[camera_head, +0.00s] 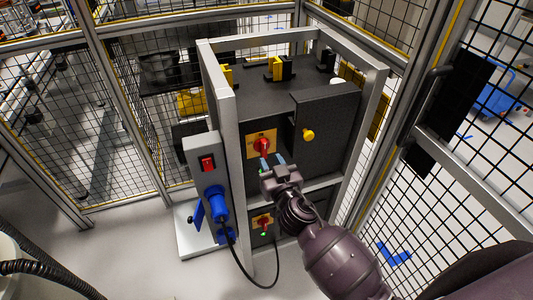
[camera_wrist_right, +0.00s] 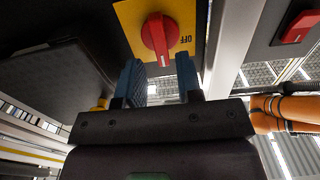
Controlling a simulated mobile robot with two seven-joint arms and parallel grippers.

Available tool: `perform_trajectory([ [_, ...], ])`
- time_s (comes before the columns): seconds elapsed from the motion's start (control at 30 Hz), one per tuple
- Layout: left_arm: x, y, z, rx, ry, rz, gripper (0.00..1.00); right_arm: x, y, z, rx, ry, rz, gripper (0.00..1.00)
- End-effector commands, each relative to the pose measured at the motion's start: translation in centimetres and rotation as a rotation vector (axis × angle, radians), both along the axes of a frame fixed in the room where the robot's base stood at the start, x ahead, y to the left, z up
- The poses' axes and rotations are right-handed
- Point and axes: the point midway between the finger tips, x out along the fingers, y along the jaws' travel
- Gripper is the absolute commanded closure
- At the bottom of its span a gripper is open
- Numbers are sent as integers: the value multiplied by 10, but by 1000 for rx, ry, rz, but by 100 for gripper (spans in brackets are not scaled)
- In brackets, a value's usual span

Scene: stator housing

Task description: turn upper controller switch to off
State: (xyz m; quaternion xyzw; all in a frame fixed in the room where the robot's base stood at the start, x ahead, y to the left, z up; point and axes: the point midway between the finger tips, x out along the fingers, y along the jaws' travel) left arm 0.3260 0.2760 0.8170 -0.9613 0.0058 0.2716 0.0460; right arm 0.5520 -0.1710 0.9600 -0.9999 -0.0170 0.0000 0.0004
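The upper controller switch is a red rotary knob (camera_head: 262,146) on a yellow plate (camera_head: 252,138) on the dark cabinet's front. In the right wrist view the red knob (camera_wrist_right: 157,38) is close, with the word OFF on the plate (camera_wrist_right: 186,15) to its right. The knob's grip looks roughly in line with the picture's vertical, slightly tilted. My right gripper (camera_head: 271,161) is just below the knob in the head view. Its two blue fingers (camera_wrist_right: 160,80) are apart with nothing between them, and the knob is just beyond their tips. My left gripper is not in view.
A lower red switch (camera_head: 263,221) on a yellow plate sits below my right gripper. A grey box with a red rocker switch (camera_head: 207,162) and a blue plug (camera_head: 216,199) with a black cable is on the left post. A yellow knob (camera_head: 308,135) sticks out at right.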

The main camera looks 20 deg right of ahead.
Motion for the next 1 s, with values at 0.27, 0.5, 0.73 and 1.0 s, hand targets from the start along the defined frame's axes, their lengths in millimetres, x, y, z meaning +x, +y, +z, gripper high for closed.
perform_trajectory([
  [0.27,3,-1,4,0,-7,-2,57,19,1,1,-2,-1,1,67],
  [0.5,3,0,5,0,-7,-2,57,34,1,0,-3,0,1,67],
  [0.73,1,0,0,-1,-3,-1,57,37,2,-1,1,1,0,67],
  [1.0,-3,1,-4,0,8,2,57,39,2,0,0,0,1,67],
])
